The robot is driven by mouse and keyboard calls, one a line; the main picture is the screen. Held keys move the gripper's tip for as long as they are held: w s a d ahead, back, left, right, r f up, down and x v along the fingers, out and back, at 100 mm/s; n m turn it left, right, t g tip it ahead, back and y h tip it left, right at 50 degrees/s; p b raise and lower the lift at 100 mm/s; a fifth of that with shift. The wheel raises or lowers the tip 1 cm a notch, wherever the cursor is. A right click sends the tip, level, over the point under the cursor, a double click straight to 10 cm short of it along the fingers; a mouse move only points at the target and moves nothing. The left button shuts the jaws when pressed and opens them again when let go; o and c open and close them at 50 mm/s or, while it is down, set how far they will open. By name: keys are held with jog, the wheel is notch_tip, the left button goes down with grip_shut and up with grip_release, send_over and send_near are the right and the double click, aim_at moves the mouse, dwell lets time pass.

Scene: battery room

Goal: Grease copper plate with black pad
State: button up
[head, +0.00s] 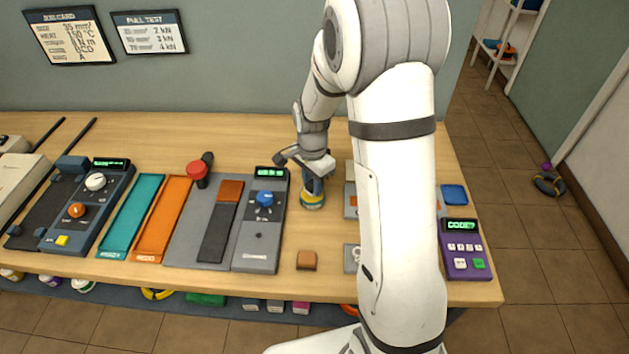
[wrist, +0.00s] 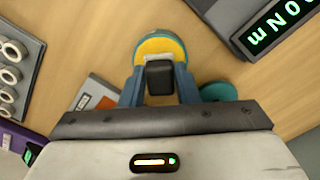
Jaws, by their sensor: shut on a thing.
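My gripper (wrist: 160,85) is shut on a small black pad (wrist: 159,77). It points down at a round tin (head: 312,203) with yellow content and a teal rim, standing on the bench right of the grey unit. In the wrist view the pad overlaps the near part of the tin (wrist: 160,46); I cannot tell whether it touches the yellow. A copper-coloured plate (head: 231,190) lies at the far end of a dark strip on a grey base, left of the gripper.
A grey unit with a blue knob (head: 265,199) stands close left of the tin. A brown block (head: 306,260) lies near the front edge. Orange (head: 163,218) and teal (head: 132,213) trays lie left. A purple keypad box (head: 467,262) is at right. A teal disc (wrist: 218,92) lies beside the tin.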

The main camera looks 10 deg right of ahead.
aim_at(312, 183)
jog(key=shift+s+f+b, duration=0.1)
jog(key=shift+f+b, duration=0.45)
jog(key=shift+f, duration=0.05)
dwell(1.6)
jog(key=shift+r+p, duration=2.3)
jog(key=shift+r, duration=1.3)
jog(key=shift+f, duration=0.15)
